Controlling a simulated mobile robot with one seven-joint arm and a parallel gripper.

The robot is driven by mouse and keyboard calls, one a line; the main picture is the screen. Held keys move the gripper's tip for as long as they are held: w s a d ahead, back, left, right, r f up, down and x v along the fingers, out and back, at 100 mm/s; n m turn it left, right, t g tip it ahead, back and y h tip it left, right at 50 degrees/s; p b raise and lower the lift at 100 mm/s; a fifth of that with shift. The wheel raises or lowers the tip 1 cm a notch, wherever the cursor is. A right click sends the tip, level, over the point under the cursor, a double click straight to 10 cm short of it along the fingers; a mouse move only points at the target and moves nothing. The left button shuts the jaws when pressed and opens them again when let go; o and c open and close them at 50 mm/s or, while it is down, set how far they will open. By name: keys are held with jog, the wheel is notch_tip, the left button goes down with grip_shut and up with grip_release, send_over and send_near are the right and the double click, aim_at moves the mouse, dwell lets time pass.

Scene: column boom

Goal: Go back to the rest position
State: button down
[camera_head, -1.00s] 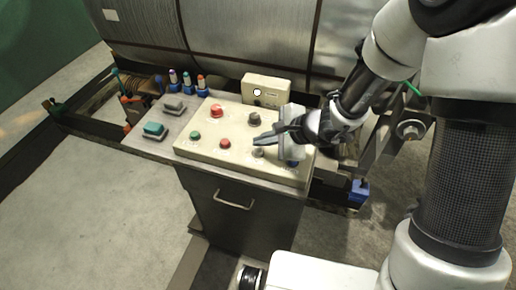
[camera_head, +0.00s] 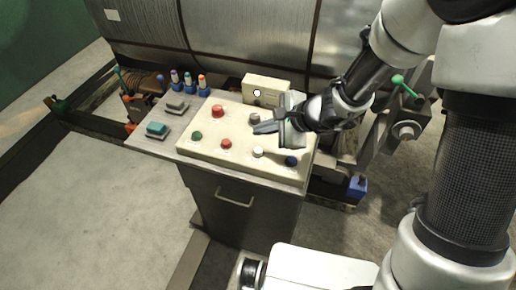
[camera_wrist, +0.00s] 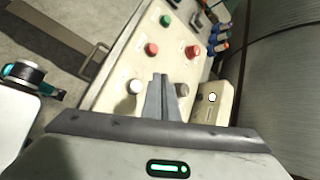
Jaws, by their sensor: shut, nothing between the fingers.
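My gripper (camera_head: 262,128) is above the right half of the cream control panel (camera_head: 190,150) in the head view, with its fingers pointing left. The fingers are together and empty; they also show in the wrist view (camera_wrist: 160,80), over the panel between a white knob (camera_wrist: 135,86) and a grey knob (camera_wrist: 182,89). In the head view the grey knob (camera_head: 254,117) is just behind the fingers and the white knob (camera_head: 258,152) in front of them. I cannot tell the exact height of the fingers above the panel.
A large metal drum (camera_head: 240,40) fills the back. A cabinet handle (camera_head: 234,203) juts out in front. Floor at left is clear.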

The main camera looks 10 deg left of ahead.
dwell(0.3)
jog(key=s+d+r+n+h+p, duration=0.1)
jog(key=s+d+r+n, duration=0.3)
jog(key=r, duration=0.4)
jog(key=s+d+r+n+p, duration=0.1)
jog(key=s+d+r+n, duration=0.25)
jog(key=r, duration=0.45)
jog(key=s+d+r+n+t+h+p, duration=0.1)
jog(key=s+d+r+n+h, duration=0.2)
jog(key=d, duration=0.6)
jog(key=s+d+r+n+t+h, duration=0.1)
jog(key=s+d+r+n+h, duration=0.2)
jog(key=s+d, duration=0.3)
jog(key=d+r+h, duration=0.1)
jog(key=d, duration=0.2)
jog(key=shift+s+d+r+p, duration=0.2)
jog(key=shift+d+r+p, duration=0.05)
jog(key=shift+d+p, duration=0.1)
jog(key=shift+a, duration=0.2)
